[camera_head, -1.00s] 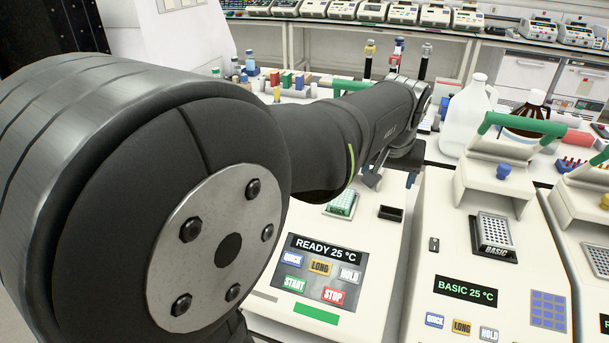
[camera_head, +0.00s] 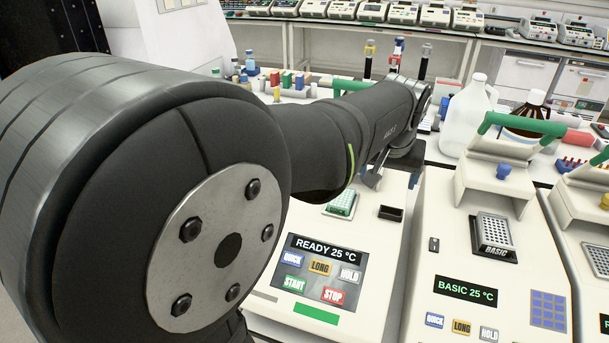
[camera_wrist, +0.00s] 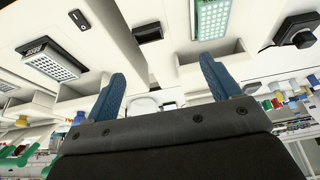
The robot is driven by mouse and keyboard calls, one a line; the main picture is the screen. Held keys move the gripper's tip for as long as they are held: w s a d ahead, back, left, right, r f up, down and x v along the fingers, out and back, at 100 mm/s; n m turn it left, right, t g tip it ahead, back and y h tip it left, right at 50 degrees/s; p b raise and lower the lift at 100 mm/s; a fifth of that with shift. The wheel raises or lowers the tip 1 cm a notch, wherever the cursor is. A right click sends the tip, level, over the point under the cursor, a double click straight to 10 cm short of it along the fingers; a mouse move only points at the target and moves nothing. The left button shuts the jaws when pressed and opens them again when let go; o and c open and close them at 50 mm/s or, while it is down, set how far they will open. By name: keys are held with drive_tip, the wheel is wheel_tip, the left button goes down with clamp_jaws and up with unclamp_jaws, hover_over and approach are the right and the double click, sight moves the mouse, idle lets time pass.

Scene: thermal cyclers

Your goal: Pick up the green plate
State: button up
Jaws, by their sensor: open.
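The green plate (camera_head: 343,204) sits in the block of the left thermal cycler, whose screen (camera_head: 324,262) reads READY 25 °C. In the wrist view the plate (camera_wrist: 211,18) is at the top edge, partly cut off, beyond the fingertips. My gripper (camera_wrist: 162,68) is open and empty, its two blue fingers spread apart. It is apart from the plate.
A second cycler marked BASIC, with a grey block (camera_head: 494,232) and a green-handled lid (camera_head: 522,124), stands to the right. A white jug (camera_head: 467,115) and a brown bottle (camera_head: 526,117) stand behind. A small black slot (camera_head: 390,213) is beside the plate.

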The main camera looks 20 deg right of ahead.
drive_tip(key=n+t+h, duration=0.2)
drive_tip(key=t+h, duration=0.2)
drive_tip(key=t, duration=0.3)
approach(342, 204)
drive_tip(key=x, duration=0.5)
drive_tip(key=shift+w+a+r, duration=0.2)
drive_tip(key=shift+w+r, duration=0.1)
drive_tip(key=shift+w, duration=0.1)
drive_tip(key=shift+d+x, duration=0.15)
drive_tip(key=shift+x, duration=1.3)
drive_tip(key=shift+d+x, duration=0.15)
drive_tip(key=shift+x, duration=1.25)
drive_tip(key=shift+s+r, duration=0.1)
drive_tip(key=shift+r, duration=0.05)
drive_tip(key=shift+c, duration=0.2)
